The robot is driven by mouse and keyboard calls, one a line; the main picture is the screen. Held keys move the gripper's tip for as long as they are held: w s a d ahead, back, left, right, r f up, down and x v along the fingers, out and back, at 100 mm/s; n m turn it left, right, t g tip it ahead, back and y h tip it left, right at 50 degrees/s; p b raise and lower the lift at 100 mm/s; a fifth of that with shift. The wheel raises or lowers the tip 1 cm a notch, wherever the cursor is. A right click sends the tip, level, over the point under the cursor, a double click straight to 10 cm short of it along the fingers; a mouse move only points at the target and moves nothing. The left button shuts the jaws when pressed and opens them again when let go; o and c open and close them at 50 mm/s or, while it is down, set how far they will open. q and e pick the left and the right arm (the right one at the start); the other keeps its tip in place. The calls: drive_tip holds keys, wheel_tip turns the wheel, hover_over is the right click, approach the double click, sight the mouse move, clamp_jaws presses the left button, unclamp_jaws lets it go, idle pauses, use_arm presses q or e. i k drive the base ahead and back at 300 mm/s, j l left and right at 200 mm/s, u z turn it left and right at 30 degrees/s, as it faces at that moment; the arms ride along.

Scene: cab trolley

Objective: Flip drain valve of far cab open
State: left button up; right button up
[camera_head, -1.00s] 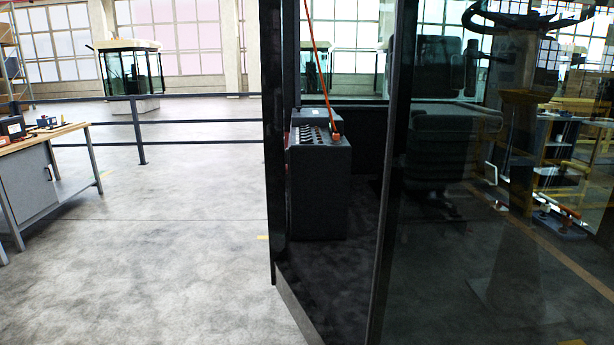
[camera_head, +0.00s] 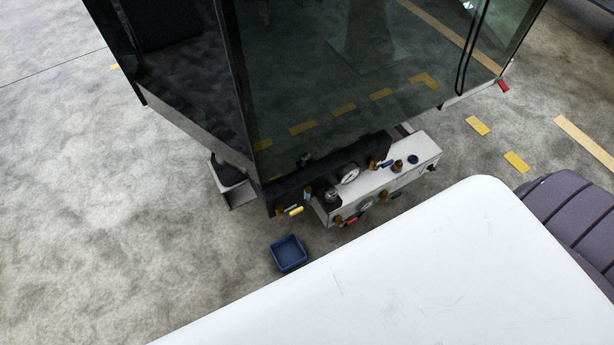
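A dark glass-walled cab (camera_head: 330,75) fills the top of the head view, seen from above. A light grey valve box (camera_head: 415,158) sticks out at its lower front corner. I also cannot tell from this frame whether this is the far cab. Neither of my grippers is in view.
A small blue tray (camera_head: 289,253) lies on the grey floor below the cab corner. A grey step (camera_head: 234,183) juts out left of the fittings. Yellow floor marks (camera_head: 478,125) run at the right. Floor at the left is clear. A white surface covers the lower right.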

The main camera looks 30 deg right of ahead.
sight(301, 209)
drive_tip(key=z, duration=0.7)
drive_tip(key=i+l+z, duration=0.1)
drive_tip(key=l, duration=0.2)
drive_tip(key=i+l+z, duration=0.1)
drive_tip(key=l, duration=0.2)
drive_tip(key=i+l+z, duration=0.1)
drive_tip(key=l, duration=0.2)
